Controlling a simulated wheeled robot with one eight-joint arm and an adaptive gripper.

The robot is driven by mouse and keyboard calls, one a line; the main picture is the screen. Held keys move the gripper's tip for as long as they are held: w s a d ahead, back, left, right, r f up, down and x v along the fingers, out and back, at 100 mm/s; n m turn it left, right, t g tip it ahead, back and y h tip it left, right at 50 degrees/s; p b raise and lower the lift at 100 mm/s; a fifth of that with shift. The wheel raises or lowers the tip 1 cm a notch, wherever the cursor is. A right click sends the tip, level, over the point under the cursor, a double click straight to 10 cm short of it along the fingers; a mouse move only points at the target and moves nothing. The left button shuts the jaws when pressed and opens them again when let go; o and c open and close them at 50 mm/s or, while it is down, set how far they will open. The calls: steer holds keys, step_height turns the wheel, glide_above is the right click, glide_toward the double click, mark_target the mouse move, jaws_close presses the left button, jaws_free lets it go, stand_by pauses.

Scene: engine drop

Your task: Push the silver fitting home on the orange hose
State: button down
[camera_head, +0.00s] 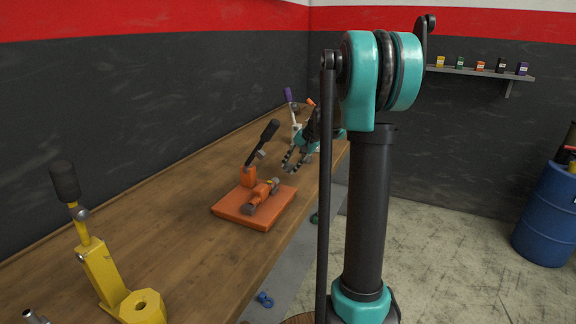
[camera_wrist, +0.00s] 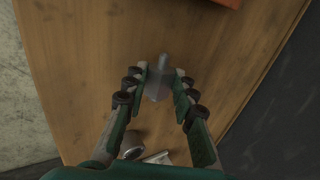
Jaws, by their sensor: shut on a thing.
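My gripper (camera_head: 288,162) is above the far part of the wooden bench, beyond the orange base. In the wrist view my gripper (camera_wrist: 159,83) has its two fingers around a small grey metal piece with a narrow stem, which looks like the silver fitting (camera_wrist: 157,86). The fingers are shut on it. It is too small to make out in the head view. An orange cylinder (camera_head: 262,192) with a dark end lies on the orange base (camera_head: 238,212); I cannot tell whether it is the orange hose. The gripper is apart from it.
An orange upright with a black-handled lever (camera_head: 269,131) stands on the base. A yellow lever stand (camera_head: 101,268) and yellow hexagonal piece (camera_head: 144,307) are at the near left. A purple-handled tool (camera_head: 289,95) stands behind my gripper. The bench (camera_head: 160,190) is clear between them.

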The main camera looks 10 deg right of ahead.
steer(key=shift+s+a, duration=0.1)
steer(key=shift+s+a, duration=0.8)
steer(key=shift+s, duration=0.35)
steer(key=shift+s+a, duration=0.8)
steer(key=shift+s, duration=0.35)
steer(key=shift+s+a, duration=0.6)
steer(key=shift+s, duration=0.15)
stand_by(0.8)
steer(key=shift+w+d, duration=0.35)
steer(key=shift+w, duration=0.15)
steer(key=shift+s+a, duration=0.5)
steer(key=shift+s, duration=0.2)
stand_by(1.3)
steer(key=c, duration=1.2)
jaws_free()
steer(key=shift+o, duration=0.2)
steer(key=v, duration=1.2)
